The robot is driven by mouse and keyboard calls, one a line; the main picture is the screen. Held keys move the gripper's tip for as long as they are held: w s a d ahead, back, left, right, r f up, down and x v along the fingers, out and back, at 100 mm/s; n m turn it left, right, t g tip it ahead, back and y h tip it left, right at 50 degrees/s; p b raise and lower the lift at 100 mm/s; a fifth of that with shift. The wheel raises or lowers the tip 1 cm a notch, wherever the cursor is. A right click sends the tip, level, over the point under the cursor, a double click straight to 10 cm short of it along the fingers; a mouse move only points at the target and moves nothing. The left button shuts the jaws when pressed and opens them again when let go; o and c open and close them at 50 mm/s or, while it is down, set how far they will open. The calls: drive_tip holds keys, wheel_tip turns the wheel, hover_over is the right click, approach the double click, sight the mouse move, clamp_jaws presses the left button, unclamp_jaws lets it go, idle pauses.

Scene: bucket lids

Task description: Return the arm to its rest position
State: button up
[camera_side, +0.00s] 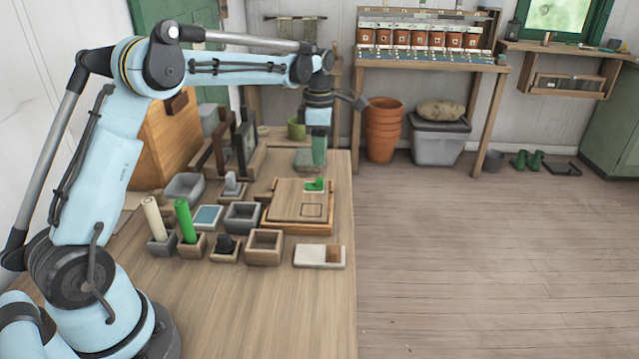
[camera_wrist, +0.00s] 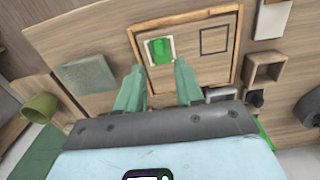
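My gripper (camera_side: 319,158) hangs above the back part of the bench, behind the wooden board. In the wrist view its two green fingers (camera_wrist: 159,66) stand apart with nothing between them. A green piece (camera_side: 315,184) sits on a white square of the wooden board (camera_side: 284,205). In the wrist view the green piece (camera_wrist: 160,50) lies just beyond the fingertips, apart from them as far as I can tell. Beside it on the board is an empty dark square outline (camera_wrist: 214,40). My arm is stretched out over the bench from the left.
Several small boxes, including an empty wooden one (camera_side: 264,246), stand left and in front of the board. Green (camera_side: 185,219) and cream (camera_side: 153,218) rolls stand upright in holders. A green pot (camera_side: 296,129) and a dark frame (camera_side: 246,146) are at the back. The front bench is clear.

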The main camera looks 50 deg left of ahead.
drive_tip(key=s+d+r+m+t, duration=0.3)
drive_tip(key=s+d+r+m, duration=0.35)
drive_tip(key=s+m, duration=0.4)
drive_tip(key=s+d+f+m+t, duration=0.2)
drive_tip(key=s+m, duration=0.3)
drive_tip(key=m, duration=0.3)
drive_tip(key=s+d+f+m+t, duration=0.2)
drive_tip(key=s+m, duration=0.3)
drive_tip(key=m, duration=0.3)
drive_tip(key=shift+d, duration=0.55)
drive_tip(key=shift+c, duration=0.3)
